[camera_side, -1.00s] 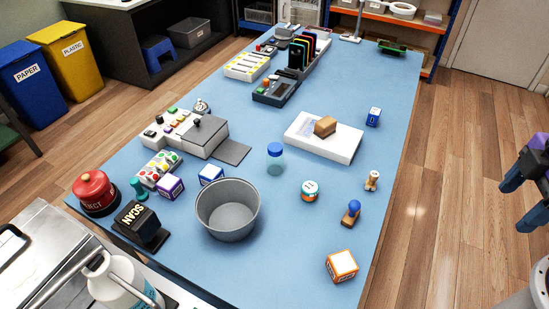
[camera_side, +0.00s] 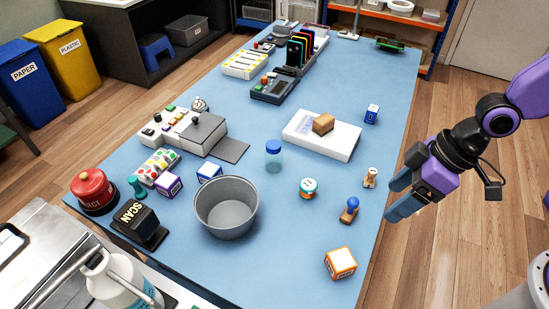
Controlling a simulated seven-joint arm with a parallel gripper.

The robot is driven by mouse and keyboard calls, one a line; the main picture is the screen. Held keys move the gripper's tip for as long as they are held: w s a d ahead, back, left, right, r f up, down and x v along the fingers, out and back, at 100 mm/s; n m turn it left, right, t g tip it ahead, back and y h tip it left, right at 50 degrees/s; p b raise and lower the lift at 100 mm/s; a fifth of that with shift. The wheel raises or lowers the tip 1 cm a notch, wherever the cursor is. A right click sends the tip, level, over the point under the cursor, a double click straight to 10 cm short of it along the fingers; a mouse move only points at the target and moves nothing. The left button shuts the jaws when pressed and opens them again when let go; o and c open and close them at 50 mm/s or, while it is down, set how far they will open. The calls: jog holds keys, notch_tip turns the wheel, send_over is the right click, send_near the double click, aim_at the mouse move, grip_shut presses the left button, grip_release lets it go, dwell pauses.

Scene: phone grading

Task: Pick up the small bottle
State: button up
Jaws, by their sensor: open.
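The small bottle (camera_side: 273,157) stands upright near the middle of the blue table. It is clear with a blue cap. My gripper (camera_side: 396,199) is at the right edge of the table, to the right of the bottle and well apart from it. Its fingers point left and it holds nothing that I can see.
A grey bucket (camera_side: 226,208) stands in front of the bottle, to its left. A white slab (camera_side: 322,145) with a brown block on it lies behind and right. A teal-and-white round piece (camera_side: 308,188), a blue-topped stamp (camera_side: 349,210) and a wooden peg (camera_side: 370,177) stand between bottle and gripper.

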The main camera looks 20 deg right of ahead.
jog(key=w+a+f+m+t+y, duration=0.1)
jog(key=w+a+f+m+t, duration=0.3)
jog(key=w+a, duration=0.55)
jog(key=m+t+h, duration=0.2)
jog(key=m+t, duration=0.1)
jog(key=t, duration=0.4)
send_near(275, 146)
jog(key=x, duration=0.7)
jog(key=shift+x, duration=2.95)
jog(key=c, duration=1.2)
